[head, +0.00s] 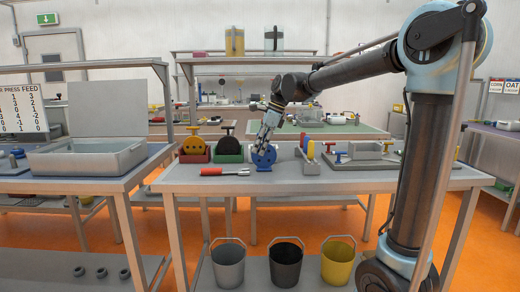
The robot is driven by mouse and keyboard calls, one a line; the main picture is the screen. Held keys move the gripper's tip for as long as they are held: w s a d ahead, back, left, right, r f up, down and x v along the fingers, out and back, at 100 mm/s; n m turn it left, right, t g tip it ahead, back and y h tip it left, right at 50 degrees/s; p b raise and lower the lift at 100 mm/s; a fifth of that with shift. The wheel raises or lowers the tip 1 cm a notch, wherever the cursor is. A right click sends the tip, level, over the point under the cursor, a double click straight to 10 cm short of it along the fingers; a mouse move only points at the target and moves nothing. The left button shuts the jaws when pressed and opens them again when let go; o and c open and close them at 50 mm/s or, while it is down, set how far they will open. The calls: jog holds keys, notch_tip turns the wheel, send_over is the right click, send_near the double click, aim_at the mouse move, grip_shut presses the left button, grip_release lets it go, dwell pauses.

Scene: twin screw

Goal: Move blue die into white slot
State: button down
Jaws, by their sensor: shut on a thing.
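The blue die (269,158) is a round blue disc standing upright near the front middle of the grey workbench. Its base looks blue too, and I cannot tell whether it rests in a holder or on the bench. My gripper (263,147) points down from above and is shut on the blue die, covering part of its face. I cannot make out the white slot for certain.
A red-handled screwdriver (220,172) lies in front. A grey fixture (365,160) stands right. Buckets stand below.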

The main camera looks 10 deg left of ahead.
jog(key=c, duration=1.6)
grip_release()
jog(key=shift+f, duration=0.1)
jog(key=v, duration=1.2)
